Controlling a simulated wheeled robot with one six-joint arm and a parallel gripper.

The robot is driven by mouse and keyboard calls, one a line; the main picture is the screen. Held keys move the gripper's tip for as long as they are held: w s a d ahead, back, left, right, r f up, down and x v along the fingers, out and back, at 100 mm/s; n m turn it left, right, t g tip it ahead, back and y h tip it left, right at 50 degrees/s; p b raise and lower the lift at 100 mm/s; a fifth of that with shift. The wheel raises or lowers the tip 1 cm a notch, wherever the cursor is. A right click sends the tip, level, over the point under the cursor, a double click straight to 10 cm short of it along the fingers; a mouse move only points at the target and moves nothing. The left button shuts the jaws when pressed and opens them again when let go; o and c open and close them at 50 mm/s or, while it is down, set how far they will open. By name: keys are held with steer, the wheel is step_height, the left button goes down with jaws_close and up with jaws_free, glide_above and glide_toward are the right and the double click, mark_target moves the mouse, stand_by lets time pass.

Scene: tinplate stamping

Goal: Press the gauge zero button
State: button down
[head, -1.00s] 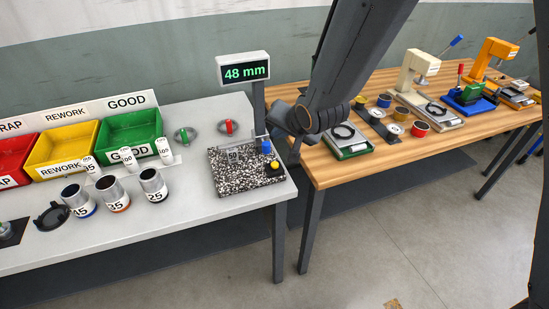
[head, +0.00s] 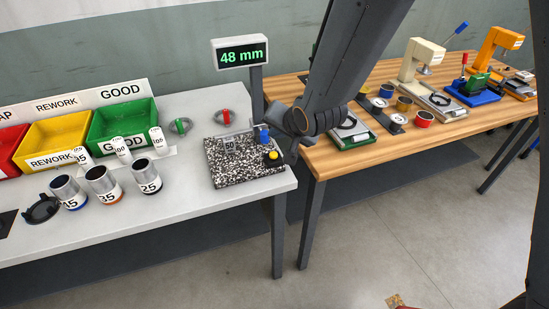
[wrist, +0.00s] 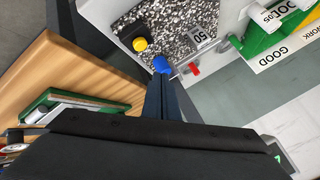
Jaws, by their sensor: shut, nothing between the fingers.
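The gauge is a speckled granite plate (head: 228,176) at the right end of the grey table, carrying a block marked 50 (head: 229,146), a blue part (head: 263,134) and a yellow button (head: 273,155) on a black base. The display (head: 241,54) behind it reads 48 mm. My gripper (head: 287,128) is shut and empty, at the plate's back right corner. In the wrist view its fingers (wrist: 162,85) point toward the blue part (wrist: 161,64), whether touching I cannot tell. The yellow button (wrist: 140,44) shows clear of the fingers, beyond them to the left.
Green (head: 122,126), yellow (head: 60,145) and red bins stand at the left, with several numbered cylinders in front. A wooden table (head: 330,163) with presses stands right.

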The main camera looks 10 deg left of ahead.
mark_target(275, 156)
steer(key=shift+f+b, duration=1.3)
steer(key=shift+f, duration=0.9)
steer(key=shift+f, duration=0.1)
steer(key=shift+f, duration=0.3)
steer(key=shift+f+b, duration=0.5)
stand_by(1.0)
steer(key=shift+r, duration=0.1)
steer(key=shift+r+p, duration=0.75)
steer(key=shift+r, duration=0.1)
steer(key=shift+r, duration=0.1)
step_height(275, 156, up, 5)
steer(key=p, duration=0.4)
